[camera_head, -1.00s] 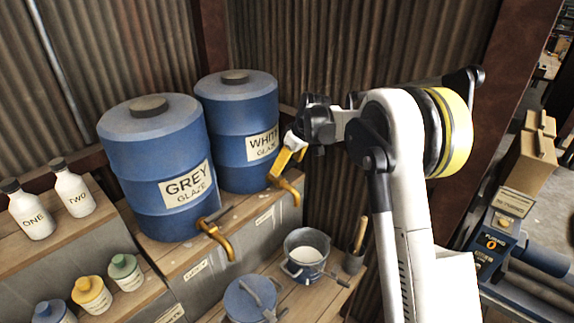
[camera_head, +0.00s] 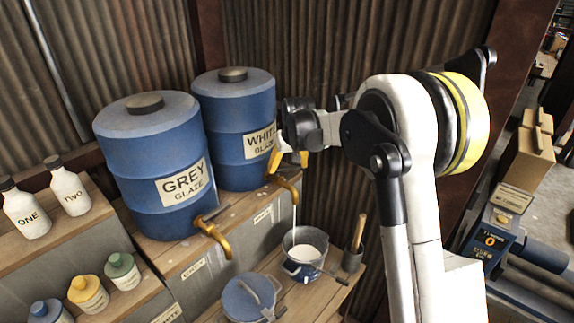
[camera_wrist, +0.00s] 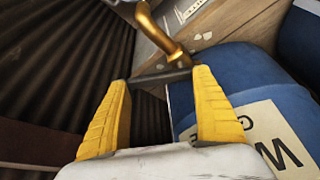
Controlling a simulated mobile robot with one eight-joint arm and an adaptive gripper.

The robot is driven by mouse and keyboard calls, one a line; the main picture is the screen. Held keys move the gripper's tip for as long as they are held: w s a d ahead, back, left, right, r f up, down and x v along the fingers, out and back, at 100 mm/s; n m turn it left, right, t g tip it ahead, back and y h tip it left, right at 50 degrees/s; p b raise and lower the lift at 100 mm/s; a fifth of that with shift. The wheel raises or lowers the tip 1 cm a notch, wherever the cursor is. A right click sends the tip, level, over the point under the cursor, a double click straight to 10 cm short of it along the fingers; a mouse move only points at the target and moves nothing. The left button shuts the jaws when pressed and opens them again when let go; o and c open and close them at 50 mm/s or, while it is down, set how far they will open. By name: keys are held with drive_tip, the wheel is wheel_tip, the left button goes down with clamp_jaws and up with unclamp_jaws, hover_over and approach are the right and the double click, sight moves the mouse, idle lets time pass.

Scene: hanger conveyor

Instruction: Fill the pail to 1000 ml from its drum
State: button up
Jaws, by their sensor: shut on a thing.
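The blue drum labelled WHITE GLAZE (camera_head: 228,108) stands at the back with a brass tap (camera_head: 288,185) at its lower front. My gripper (camera_head: 276,163) is at this tap. In the wrist view its yellow fingers (camera_wrist: 160,105) are closed on the dark tap lever (camera_wrist: 163,77), and the brass spout (camera_wrist: 160,32) curves beyond them. A thin white stream (camera_head: 295,217) falls from the spout into the pail (camera_head: 318,264). The pail stands upright on the lower wooden shelf below and holds white liquid. A small dark and white piece shows at its front; I cannot read a level.
The GREY GLAZE drum (camera_head: 155,165) stands to the left with its own brass tap (camera_head: 214,236). A lidded blue pail (camera_head: 246,301) and a dark cup with a wooden handle (camera_head: 352,258) flank the pail. Several bottles (camera_head: 90,293) stand at left.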

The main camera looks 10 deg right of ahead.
drive_tip(key=shift+s+m+h, duration=0.35)
drive_tip(key=shift+m+h, duration=0.05)
drive_tip(key=shift+m, duration=0.6)
drive_tip(key=shift+f, duration=0.1)
drive_tip(key=o, duration=1.4)
drive_tip(key=v, duration=1.2)
drive_tip(key=shift+w+a, duration=0.1)
drive_tip(key=shift+w, duration=0.05)
